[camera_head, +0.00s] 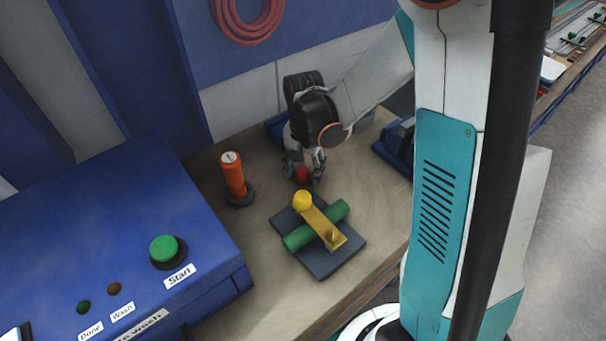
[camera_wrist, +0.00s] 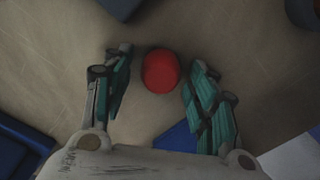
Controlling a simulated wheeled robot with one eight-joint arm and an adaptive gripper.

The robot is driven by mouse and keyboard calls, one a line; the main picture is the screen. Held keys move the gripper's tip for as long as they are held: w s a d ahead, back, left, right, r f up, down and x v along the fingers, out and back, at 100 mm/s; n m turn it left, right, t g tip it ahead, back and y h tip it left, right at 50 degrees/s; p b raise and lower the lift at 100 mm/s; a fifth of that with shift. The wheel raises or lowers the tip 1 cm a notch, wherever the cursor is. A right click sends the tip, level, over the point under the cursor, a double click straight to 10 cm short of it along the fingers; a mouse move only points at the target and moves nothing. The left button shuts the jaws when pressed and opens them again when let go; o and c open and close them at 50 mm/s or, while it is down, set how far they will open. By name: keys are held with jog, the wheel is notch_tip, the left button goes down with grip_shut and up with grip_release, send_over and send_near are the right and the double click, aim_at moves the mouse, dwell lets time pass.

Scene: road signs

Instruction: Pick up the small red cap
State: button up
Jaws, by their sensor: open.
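The small red cap (camera_head: 302,174) stands on the wooden tabletop, behind the dark plate with the yellow and green parts. My gripper (camera_head: 304,168) points down over it, with its fingers on either side. In the wrist view the round red cap (camera_wrist: 160,71) lies between the two teal-lined fingers of my gripper (camera_wrist: 157,77), near their tips. The fingers are spread, with a gap on both sides of the cap; the gap on the right looks smaller. The cap is partly hidden by the fingers in the head view.
A dark plate (camera_head: 328,266) bears a green cylinder (camera_head: 297,238) and a yellow lever with a ball (camera_head: 303,201). An orange handle (camera_head: 233,174) stands upright to the left. A blue box (camera_head: 130,225) with a green Start button fills the left. Blue holders stand behind and right.

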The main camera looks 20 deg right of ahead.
aim_at(304, 169)
jog(key=shift+c, duration=0.6)
jog(key=c, duration=0.6)
jog(key=shift+r, duration=0.1)
notch_tip(304, 169, up, 20)
jog(key=p, duration=0.5)
